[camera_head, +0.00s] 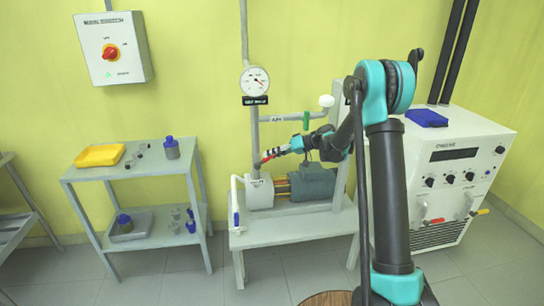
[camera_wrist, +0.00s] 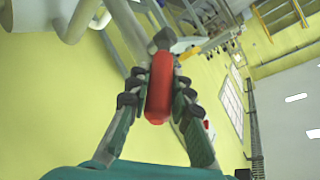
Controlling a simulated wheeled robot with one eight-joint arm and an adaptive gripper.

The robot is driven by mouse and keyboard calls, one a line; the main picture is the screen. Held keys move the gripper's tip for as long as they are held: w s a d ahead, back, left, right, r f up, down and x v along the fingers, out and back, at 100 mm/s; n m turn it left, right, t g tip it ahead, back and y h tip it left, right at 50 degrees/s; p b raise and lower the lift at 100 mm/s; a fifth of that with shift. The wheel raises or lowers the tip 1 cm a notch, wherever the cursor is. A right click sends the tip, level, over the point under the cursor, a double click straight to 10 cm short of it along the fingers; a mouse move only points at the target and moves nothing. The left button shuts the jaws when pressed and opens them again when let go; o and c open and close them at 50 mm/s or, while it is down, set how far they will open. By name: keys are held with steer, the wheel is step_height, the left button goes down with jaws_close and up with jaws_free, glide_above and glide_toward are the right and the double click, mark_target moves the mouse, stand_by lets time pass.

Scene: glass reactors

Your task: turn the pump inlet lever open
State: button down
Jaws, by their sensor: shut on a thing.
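A red lever (camera_head: 267,156) sits on the vertical pipe above the pump (camera_head: 312,181), in the middle of the head view. My gripper (camera_head: 276,152) reaches it from the right. In the wrist view the red lever handle (camera_wrist: 159,88) lies between the two fingers of my gripper (camera_wrist: 159,98), which are shut on it from both sides. The lever's pivot is hard to make out behind the handle and fingers. The label by the pump is too small to read.
A green lever (camera_head: 306,120) is on the side pipe just above my gripper. A blue lever (camera_head: 236,218) is on the white pipe at the left. A gauge (camera_head: 255,81) hangs above. A shelf cart (camera_head: 128,172) stands left and a white cabinet (camera_head: 449,186) right.

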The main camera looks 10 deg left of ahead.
steer(key=c, duration=1.3)
jaws_free()
steer(key=shift+c, duration=0.2)
steer(key=s+d, duration=0.1)
steer(key=d, duration=1.2)
steer(key=shift+r, duration=0.25)
